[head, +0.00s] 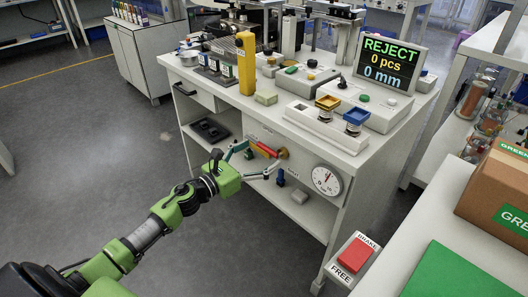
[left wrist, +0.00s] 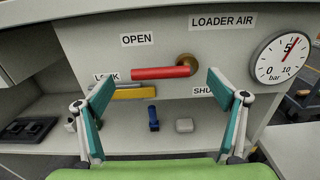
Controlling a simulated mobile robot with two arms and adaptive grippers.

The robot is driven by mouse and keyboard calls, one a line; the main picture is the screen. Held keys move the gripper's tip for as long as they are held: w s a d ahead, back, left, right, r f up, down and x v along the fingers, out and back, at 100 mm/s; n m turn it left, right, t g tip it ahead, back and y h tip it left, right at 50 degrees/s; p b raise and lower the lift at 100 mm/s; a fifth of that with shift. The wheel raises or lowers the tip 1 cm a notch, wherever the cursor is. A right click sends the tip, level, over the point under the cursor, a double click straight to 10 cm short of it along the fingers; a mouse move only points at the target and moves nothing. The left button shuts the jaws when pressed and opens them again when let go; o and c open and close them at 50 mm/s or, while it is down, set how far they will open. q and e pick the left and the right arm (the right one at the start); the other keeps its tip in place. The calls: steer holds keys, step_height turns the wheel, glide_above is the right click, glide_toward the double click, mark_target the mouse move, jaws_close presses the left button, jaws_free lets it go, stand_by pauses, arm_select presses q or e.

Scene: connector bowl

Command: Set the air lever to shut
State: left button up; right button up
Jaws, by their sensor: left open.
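The air lever (left wrist: 160,72) is a red handle on a brass pivot (left wrist: 187,62), on the white panel below the bench top. It lies about level, pointing left from the pivot, and also shows in the head view (head: 267,150). A yellow bar (left wrist: 128,94) lies just under it. The OPEN label (left wrist: 136,40) is above the lever; the SHUT label (left wrist: 203,91) is below right, partly hidden by a finger. My left gripper (left wrist: 160,80) is open and empty in front of the panel, its fingers spread on either side of the lever. It also shows in the head view (head: 260,160).
A round pressure gauge (left wrist: 283,58) sits right of the lever, needle near 5. A LOCK label (left wrist: 105,77) is partly covered by the left finger. Small blue (left wrist: 153,118) and grey (left wrist: 184,125) objects are on the shelf below. A red brake switch (head: 356,255) stands at the right.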

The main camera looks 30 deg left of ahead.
arm_select(q)
steer(key=shift+x, duration=1.05)
